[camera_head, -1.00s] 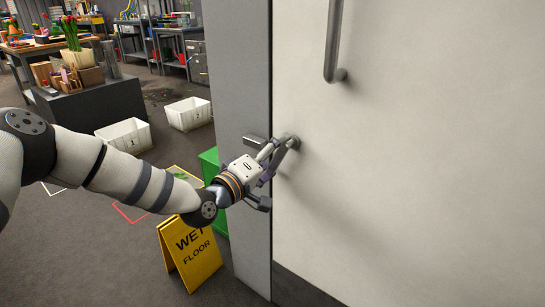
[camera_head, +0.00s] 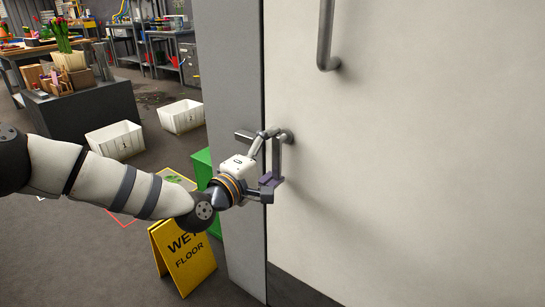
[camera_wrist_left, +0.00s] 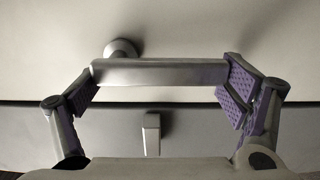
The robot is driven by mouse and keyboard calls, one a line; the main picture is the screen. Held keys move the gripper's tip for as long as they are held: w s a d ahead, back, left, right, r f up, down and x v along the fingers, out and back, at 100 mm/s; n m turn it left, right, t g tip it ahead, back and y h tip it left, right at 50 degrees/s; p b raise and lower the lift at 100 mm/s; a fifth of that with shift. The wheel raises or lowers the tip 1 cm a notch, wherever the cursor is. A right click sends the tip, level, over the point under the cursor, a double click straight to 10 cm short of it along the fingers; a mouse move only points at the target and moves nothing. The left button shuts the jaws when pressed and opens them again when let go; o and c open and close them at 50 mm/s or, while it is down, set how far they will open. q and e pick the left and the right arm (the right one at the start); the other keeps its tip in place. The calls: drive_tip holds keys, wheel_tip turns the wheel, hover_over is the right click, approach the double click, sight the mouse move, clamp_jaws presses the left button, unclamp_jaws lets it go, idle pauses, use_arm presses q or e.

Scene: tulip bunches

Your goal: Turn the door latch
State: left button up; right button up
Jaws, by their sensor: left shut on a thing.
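The door latch (camera_head: 277,157) is a grey metal lever on a round hub at the left edge of the pale door (camera_head: 420,150). Its bar hangs nearly straight down in the head view. My left gripper (camera_head: 267,162) is shut on it, one finger near the hub end and the other at the low end. In the left wrist view the latch bar (camera_wrist_left: 160,73) spans lengthwise between the purple-padded fingers of my left gripper (camera_wrist_left: 160,90), with the round hub behind its left end. My right gripper is out of view.
A grey bar (camera_head: 245,136) sticks out from the grey door frame (camera_head: 232,60) beside the latch. A vertical handle (camera_head: 326,35) is higher on the door. A yellow wet-floor sign (camera_head: 184,257) and a green box (camera_head: 203,170) stand left of the frame, below my arm.

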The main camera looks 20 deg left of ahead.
use_arm(q)
drive_tip(key=o, duration=1.4)
drive_tip(key=shift+o, duration=0.2)
drive_tip(key=v, duration=1.2)
drive_tip(key=shift+r, duration=0.1)
